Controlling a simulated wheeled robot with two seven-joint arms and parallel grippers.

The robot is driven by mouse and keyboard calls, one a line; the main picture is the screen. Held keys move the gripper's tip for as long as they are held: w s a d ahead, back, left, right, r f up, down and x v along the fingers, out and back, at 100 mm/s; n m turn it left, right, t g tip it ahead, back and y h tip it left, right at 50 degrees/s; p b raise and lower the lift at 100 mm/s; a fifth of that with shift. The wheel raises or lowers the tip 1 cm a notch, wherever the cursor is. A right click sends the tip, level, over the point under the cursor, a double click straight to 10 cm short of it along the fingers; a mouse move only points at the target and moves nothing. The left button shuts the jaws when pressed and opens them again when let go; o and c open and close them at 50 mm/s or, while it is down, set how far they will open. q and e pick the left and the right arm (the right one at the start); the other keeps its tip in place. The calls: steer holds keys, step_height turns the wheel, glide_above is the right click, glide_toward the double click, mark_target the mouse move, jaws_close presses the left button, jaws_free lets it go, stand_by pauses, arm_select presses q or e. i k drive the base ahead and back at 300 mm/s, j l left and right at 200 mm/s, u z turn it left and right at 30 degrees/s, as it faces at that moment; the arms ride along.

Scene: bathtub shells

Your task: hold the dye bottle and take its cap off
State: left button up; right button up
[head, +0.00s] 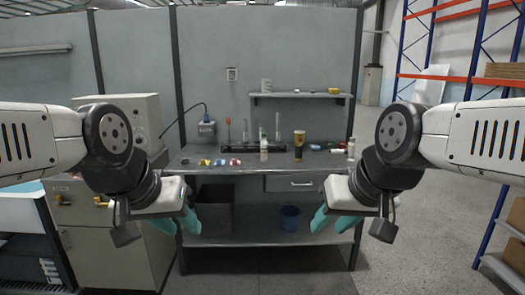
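Several small bottle-like things stand on the grey workbench (240,166). One is a slim pale bottle (264,147) near the middle. A darker brown and yellow container (299,145) stands to its right, and a small white bottle (351,148) is near the right end. I cannot tell which is the dye bottle, and no cap can be made out. My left gripper (178,224) is in front of the bench's left part, its teal fingers apart and empty. My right gripper (333,220) is in front of the right part, also apart and empty. Neither touches a bottle.
A dark rack (240,148) with upright glassware stands at the bench's back. Small coloured items (204,162) lie at the front left. A wall shelf (300,95) hangs above. A blue bucket (290,217) sits on the lower shelf. The bench's front middle is mostly clear.

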mark_target(264, 143)
steer(key=i+l+u, duration=0.3)
steer(key=i+l, duration=0.6)
steer(key=i, duration=0.5)
steer(key=i+l+u, duration=0.3)
steer(key=i+l, duration=0.9)
steer(key=i, duration=0.1)
